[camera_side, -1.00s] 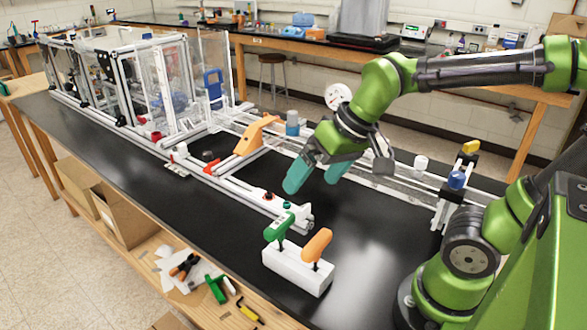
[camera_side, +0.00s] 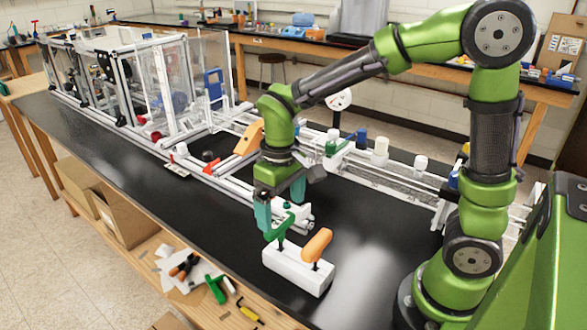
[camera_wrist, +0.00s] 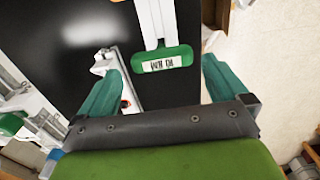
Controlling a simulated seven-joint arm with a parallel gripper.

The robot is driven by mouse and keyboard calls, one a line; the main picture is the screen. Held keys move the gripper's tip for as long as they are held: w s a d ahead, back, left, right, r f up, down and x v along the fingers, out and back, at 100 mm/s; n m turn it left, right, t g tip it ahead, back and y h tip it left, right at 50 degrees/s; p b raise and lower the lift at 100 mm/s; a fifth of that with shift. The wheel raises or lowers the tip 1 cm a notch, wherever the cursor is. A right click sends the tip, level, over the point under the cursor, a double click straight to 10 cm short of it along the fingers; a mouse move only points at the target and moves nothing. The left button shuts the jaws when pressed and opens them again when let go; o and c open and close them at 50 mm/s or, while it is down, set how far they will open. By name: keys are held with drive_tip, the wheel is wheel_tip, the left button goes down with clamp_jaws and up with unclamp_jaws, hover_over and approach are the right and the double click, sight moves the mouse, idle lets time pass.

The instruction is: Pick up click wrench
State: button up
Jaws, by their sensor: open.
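A green T-shaped handle (camera_side: 279,230) and an orange T-shaped handle (camera_side: 317,244) stand upright in a white block (camera_side: 290,270) near the front edge of the black bench. I cannot tell from a label which one is the click wrench. My gripper (camera_side: 281,207) points down just above the green handle, with its teal fingers apart. In the wrist view the green handle (camera_wrist: 162,60), with a white label, appears between the two open fingertips (camera_wrist: 160,66). The handle is not gripped.
A metal extrusion frame (camera_side: 240,185) with an orange part (camera_side: 249,138) lies behind and left of the gripper. Loose tools, including a green-handled one (camera_side: 215,289), lie on the wooden shelf below the bench. The bench right of the block is clear.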

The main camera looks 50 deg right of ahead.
sight(280, 233)
drive_tip(key=f, duration=0.8)
drive_tip(key=shift+w+a+f, duration=0.1)
drive_tip(key=shift+w, duration=0.1)
drive_tip(key=c, duration=0.7)
